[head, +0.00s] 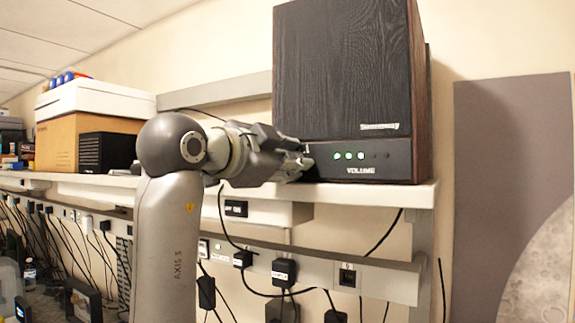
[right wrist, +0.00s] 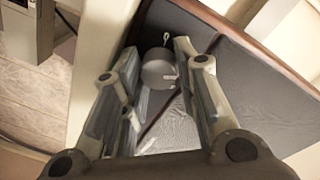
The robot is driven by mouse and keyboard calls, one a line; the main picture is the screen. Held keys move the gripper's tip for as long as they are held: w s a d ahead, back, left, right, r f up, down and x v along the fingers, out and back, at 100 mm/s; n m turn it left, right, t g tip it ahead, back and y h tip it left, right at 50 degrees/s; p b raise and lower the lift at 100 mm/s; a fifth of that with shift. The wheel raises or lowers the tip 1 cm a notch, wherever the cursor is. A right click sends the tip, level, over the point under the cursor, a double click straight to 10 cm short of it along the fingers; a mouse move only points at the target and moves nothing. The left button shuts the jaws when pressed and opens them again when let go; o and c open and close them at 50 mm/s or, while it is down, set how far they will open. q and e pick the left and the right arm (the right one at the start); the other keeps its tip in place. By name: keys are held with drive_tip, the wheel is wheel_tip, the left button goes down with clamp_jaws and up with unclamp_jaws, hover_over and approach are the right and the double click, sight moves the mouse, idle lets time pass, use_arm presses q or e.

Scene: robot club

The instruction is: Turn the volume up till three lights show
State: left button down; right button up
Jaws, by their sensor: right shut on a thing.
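A dark wood-grain speaker (head: 345,70) stands on the wall shelf. Its lower front panel, marked VOLUME, has a row of small lights (head: 349,156). My right gripper (head: 303,162) is at the left end of this panel and hides the knob in the head view. In the right wrist view, the round grey volume knob (right wrist: 158,70) sits between the two fingers, with a pale mark on its face. The gripper is shut on the knob. My left gripper is not in view.
The shelf (head: 385,194) runs along the wall, with a cardboard box (head: 58,143) and a small black device (head: 106,153) to the left. Cables and plugs (head: 284,270) hang below it. A grey panel (head: 500,150) is on the right.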

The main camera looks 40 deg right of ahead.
drive_tip(key=shift+r+m, duration=0.1)
drive_tip(key=shift+m, duration=0.5)
drive_tip(key=o, duration=1)
drive_tip(key=shift+d, duration=0.1)
